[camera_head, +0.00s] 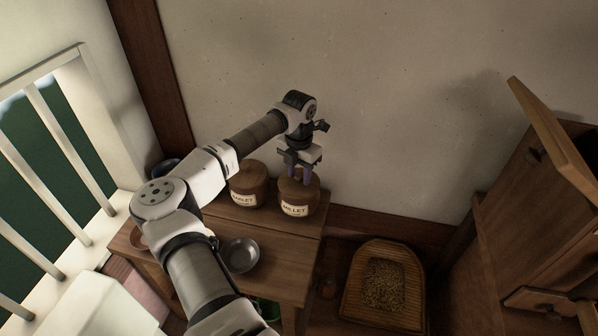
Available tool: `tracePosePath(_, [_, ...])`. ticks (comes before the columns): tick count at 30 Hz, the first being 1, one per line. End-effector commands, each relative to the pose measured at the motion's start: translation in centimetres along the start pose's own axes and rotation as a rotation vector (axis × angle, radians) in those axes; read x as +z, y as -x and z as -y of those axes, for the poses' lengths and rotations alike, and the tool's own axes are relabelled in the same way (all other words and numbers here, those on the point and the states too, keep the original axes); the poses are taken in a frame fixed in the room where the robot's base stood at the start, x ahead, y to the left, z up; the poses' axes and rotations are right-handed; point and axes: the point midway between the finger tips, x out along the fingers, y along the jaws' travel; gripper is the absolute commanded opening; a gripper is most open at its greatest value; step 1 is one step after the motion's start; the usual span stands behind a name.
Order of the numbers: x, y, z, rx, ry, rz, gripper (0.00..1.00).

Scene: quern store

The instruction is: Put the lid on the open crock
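Two brown crocks with pale labels stand side by side on the wooden table. The right crock (296,208) is labelled MILLET. The left crock (246,198) has a label that is partly hard to read, and my arm passes close to its left side. My gripper (300,179) points down at the top of the millet crock, its fingertips at or just above the brown top. The fingers cover the middle of that top, so I cannot tell whether they grip a lid there. No separate lid lies clearly in view.
A grey metal bowl (240,255) sits on the table (284,272) in front of the crocks. A barred window (62,150) is at left. A wooden tray of grain (384,288) lies to the right of the table. A wooden cabinet with an open door (548,120) stands far right.

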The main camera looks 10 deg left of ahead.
Motion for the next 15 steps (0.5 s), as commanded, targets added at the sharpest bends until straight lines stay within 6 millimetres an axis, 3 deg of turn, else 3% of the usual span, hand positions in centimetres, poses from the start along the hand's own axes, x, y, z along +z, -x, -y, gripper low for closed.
tracePosePath(10, [0.0, 0.2, 0.0, 0.000, 0.000, 0.000, 0.44])
tracePosePath(15, [0.0, 1.8, -0.1, 0.003, 0.000, 0.001, 0.44])
